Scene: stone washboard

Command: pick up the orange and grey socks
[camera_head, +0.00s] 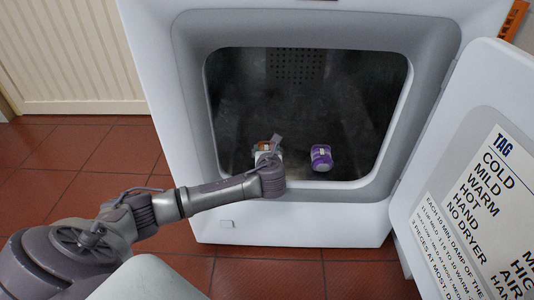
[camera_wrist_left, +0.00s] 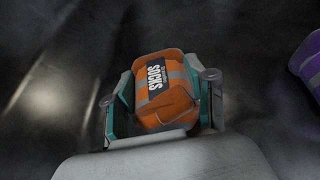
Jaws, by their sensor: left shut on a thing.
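The orange and grey socks (camera_wrist_left: 165,90), a rolled bundle with a black "SOCKS" label, lie inside the dark drum of a white machine. My left gripper (camera_wrist_left: 160,105) is shut on them, with one finger on each side of the bundle. In the head view only a small orange part of the socks (camera_head: 264,146) shows, because my left gripper (camera_head: 269,156) covers the rest. From these views I cannot tell whether the socks are lifted off the drum floor. My right gripper is not in view.
Purple and grey socks (camera_head: 321,158) lie in the drum to the right; their edge shows in the wrist view (camera_wrist_left: 309,62). The white machine's front frame (camera_head: 300,222) surrounds the opening. Its open door (camera_head: 475,180) stands at the right. Red tiles cover the floor.

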